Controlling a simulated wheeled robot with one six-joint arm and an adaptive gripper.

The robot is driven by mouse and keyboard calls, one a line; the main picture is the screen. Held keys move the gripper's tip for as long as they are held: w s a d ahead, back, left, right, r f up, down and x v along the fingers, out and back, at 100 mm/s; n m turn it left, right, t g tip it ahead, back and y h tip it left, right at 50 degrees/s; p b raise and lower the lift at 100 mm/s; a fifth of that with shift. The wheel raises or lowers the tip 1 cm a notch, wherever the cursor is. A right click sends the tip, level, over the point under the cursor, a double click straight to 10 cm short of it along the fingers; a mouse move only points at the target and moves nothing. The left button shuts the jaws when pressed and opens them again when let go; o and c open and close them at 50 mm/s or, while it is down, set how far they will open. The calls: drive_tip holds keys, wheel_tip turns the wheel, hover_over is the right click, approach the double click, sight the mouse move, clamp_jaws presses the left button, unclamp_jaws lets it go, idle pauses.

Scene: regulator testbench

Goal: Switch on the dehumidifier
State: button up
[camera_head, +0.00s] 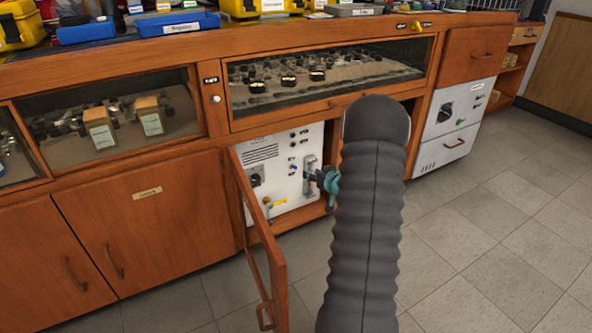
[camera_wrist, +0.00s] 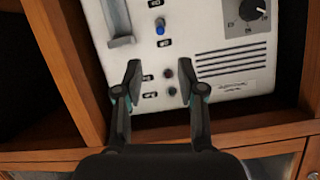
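A white unit with a control panel (camera_head: 285,185) stands inside the open cabinet; I cannot read which unit is the dehumidifier. In the wrist view its panel (camera_wrist: 205,25) fills the upper middle and appears upside down. It has a blue-tipped switch (camera_wrist: 160,27), small black buttons (camera_wrist: 169,74), a dial (camera_wrist: 252,9) and a vent grille (camera_wrist: 230,62). My gripper (camera_wrist: 160,70) is open and empty in front of the panel, its fingertips on either side of the black buttons. In the head view my gripper (camera_head: 328,184) is at the panel's right side, partly hidden by my arm.
The cabinet door (camera_head: 262,240) stands open to the left of my arm. A wooden cabinet frame surrounds the unit. Another white unit (camera_head: 460,122) with a dial and a green button sits at the right. The tiled floor (camera_head: 500,220) at right is clear.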

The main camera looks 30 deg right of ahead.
sight(296, 168)
drive_tip(key=b+x, duration=0.1)
drive_tip(key=x, duration=1.2)
drive_tip(key=shift+w+a, duration=0.1)
drive_tip(key=shift+f, duration=0.1)
clamp_jaws()
